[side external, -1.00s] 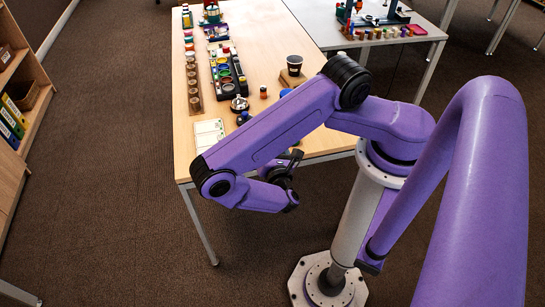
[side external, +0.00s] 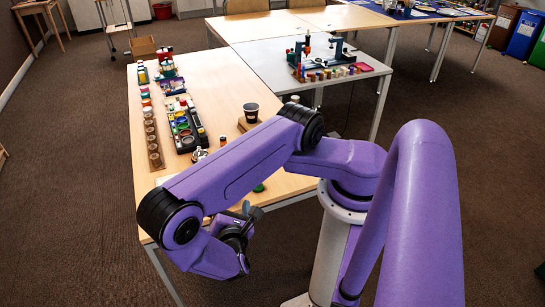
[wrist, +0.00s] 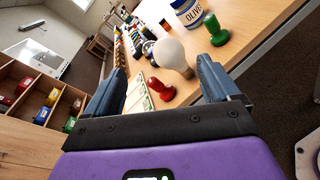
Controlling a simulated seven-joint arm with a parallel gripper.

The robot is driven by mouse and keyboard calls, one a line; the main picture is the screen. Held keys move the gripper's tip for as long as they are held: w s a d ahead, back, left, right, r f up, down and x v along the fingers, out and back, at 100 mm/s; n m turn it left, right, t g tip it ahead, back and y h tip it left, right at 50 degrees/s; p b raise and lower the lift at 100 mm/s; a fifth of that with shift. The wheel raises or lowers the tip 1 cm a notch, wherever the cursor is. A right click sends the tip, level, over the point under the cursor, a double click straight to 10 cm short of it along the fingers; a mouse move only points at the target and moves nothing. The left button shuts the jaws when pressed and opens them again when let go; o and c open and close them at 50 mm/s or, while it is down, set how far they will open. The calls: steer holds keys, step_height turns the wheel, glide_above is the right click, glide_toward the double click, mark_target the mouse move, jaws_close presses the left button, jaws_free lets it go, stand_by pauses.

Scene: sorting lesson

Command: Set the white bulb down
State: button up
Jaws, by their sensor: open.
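The white bulb (wrist: 171,54) shows in the wrist view, its round glass toward the upper left and its narrower end toward the lower right. It appears beyond and between the fingertips of my gripper (wrist: 160,66), which is open, with a gap on each side. I cannot tell whether the bulb stands or lies, as its lower end is unclear. In the side view my gripper (side external: 238,226) is at the table's near edge, and the bulb is hidden behind my arm.
A red knobbed piece (wrist: 161,90) is just nearer than the bulb. A green one (wrist: 215,31) and an olives jar (wrist: 187,11) stand behind it to the right. A pale card (wrist: 138,96) lies left. A dark cup (side external: 251,112) stands farther back on the wooden table (side external: 215,75).

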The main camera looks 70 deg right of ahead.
steer(key=s+r+m+g+y, duration=0.2)
steer(key=s+r+g+y, duration=0.2)
steer(key=r, duration=0.7)
steer(key=s+r+m+g+y, duration=0.3)
steer(key=s+r+g+y, duration=0.1)
steer(key=s+r+y, duration=0.5)
steer(key=shift+a+r+y, duration=0.35)
steer(key=shift+r+y, duration=0.35)
steer(key=shift+r, duration=0.15)
